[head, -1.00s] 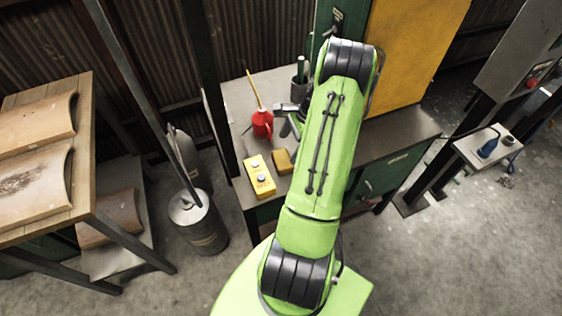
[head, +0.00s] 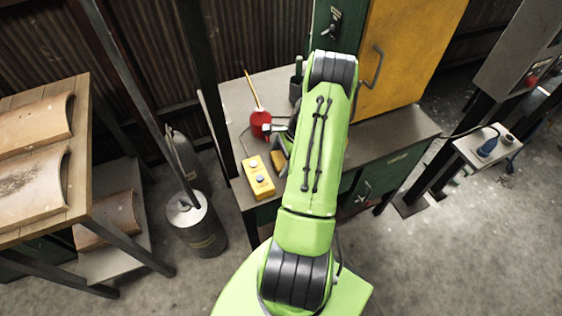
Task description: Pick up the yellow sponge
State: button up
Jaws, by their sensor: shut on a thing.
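The yellow sponge (head: 278,158) is a small ochre block at the work table's front, right of a brighter yellow box. My arm covers its right part. My gripper (head: 284,146) is at the sponge, shut on it, mostly hidden behind my green arm; only some grey and dark parts show on the arm's left side. I cannot tell whether the sponge still touches the table top.
A yellow two-button box (head: 258,176) stands just left of the sponge. A red oil can (head: 260,122) with a long spout is behind, close to my gripper's grey parts. A yellow cabinet door (head: 408,55) rises at the back right. The table's right side (head: 395,135) is clear.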

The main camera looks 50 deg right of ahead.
aim_at(281, 159)
notch_tip(281, 159, up, 10)
jog(key=shift+r+p, duration=0.1)
jog(key=shift+p, duration=0.75)
jog(key=o, duration=0.5)
jog(key=c, duration=0.4)
jog(key=shift+a, duration=0.1)
